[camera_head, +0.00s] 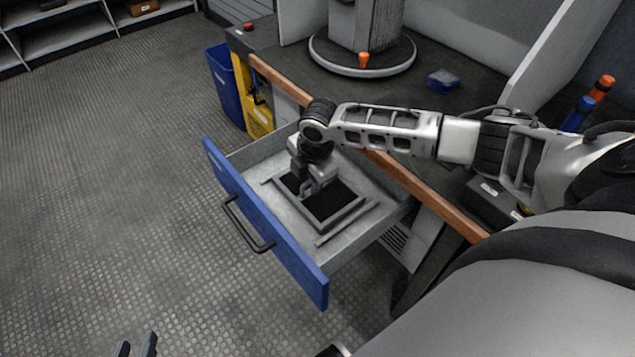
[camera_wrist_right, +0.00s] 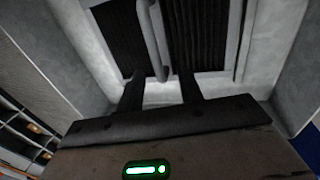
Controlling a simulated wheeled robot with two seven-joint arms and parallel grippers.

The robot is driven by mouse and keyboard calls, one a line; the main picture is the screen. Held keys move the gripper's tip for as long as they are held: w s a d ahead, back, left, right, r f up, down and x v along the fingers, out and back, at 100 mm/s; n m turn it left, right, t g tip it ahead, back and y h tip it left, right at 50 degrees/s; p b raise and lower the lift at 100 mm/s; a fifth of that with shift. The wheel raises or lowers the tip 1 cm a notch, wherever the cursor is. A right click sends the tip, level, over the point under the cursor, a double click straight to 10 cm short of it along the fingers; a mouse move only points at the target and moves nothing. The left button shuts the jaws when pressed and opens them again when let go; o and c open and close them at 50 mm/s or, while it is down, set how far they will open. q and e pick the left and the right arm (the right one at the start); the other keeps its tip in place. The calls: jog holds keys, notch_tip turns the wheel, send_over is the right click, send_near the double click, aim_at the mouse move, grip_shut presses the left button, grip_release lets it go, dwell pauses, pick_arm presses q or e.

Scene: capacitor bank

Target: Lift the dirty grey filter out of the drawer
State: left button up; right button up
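The dirty grey filter (camera_head: 336,204), a square grey frame with a dark pleated centre, lies flat in the open drawer (camera_head: 372,225). Its bar handle shows in the right wrist view (camera_wrist_right: 153,40) above the dark pleats. My right gripper (camera_head: 312,192) reaches down over the filter and partly hides it. In the right wrist view its two fingers (camera_wrist_right: 160,88) are apart, one on each side of the handle, with gaps between; contact is not visible. My left gripper (camera_head: 137,346) shows only its fingertips at the bottom edge, apart and empty, over the floor.
The drawer's blue front (camera_head: 265,225) has a black handle (camera_head: 243,228). The floor at left is clear.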

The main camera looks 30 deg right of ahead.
grip_shut()
dwell(0.3)
